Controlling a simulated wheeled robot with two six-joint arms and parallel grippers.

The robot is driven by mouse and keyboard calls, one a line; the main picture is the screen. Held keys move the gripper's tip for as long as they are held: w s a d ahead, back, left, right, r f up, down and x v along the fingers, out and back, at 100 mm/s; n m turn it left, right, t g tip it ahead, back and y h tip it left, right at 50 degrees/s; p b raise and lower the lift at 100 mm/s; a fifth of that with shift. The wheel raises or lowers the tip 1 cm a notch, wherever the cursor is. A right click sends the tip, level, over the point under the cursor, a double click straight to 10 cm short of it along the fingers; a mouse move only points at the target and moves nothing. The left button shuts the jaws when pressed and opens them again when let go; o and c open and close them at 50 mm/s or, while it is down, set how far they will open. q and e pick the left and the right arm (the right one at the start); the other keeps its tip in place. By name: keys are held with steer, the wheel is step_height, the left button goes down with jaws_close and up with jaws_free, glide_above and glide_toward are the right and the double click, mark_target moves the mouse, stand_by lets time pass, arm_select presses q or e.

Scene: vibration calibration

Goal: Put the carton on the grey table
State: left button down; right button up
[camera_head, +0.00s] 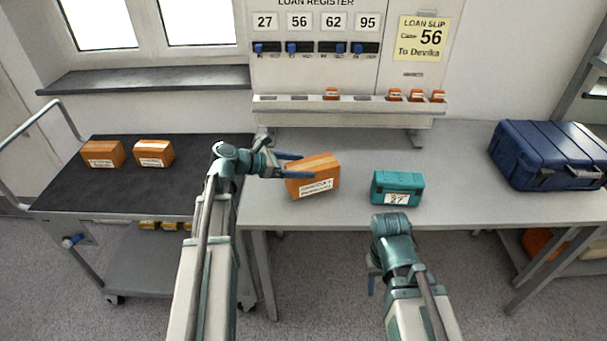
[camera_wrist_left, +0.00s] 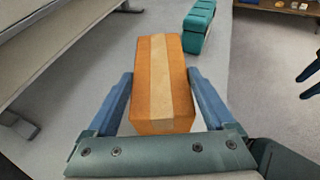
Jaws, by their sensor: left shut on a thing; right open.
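An orange carton (camera_head: 313,177) with a pale tape stripe and a white label is over the left part of the grey table (camera_head: 270,212). My left gripper (camera_head: 292,166) is shut on the carton, coming from its left. In the left wrist view the carton (camera_wrist_left: 162,80) sits between the two blue fingers (camera_wrist_left: 162,100). I cannot tell whether the carton touches the table top. My right gripper (camera_head: 372,278) is in front of the table's front edge, low and apart from everything; its fingers are largely hidden by its own wrist.
A teal case (camera_head: 397,188) labelled 27 stands right of the carton. A large blue case (camera_head: 548,155) is at the table's right end. A dark-topped trolley (camera_head: 120,190) with two orange cartons (camera_head: 103,154) stands left. The loan register panel (camera_head: 315,70) rises behind the table.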

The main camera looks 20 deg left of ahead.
arm_select(q)
steer(key=shift+w+d, duration=0.1)
steer(key=shift+w, duration=0.1)
steer(key=f+b, duration=0.3)
steer(key=b, duration=0.1)
steer(key=shift+w+d+f, duration=0.25)
steer(key=shift+w+f, duration=0.1)
steer(key=shift+f, duration=0.05)
steer(key=shift+r, duration=0.15)
jaws_free()
steer(key=shift+f, duration=0.2)
steer(key=shift+r, duration=0.1)
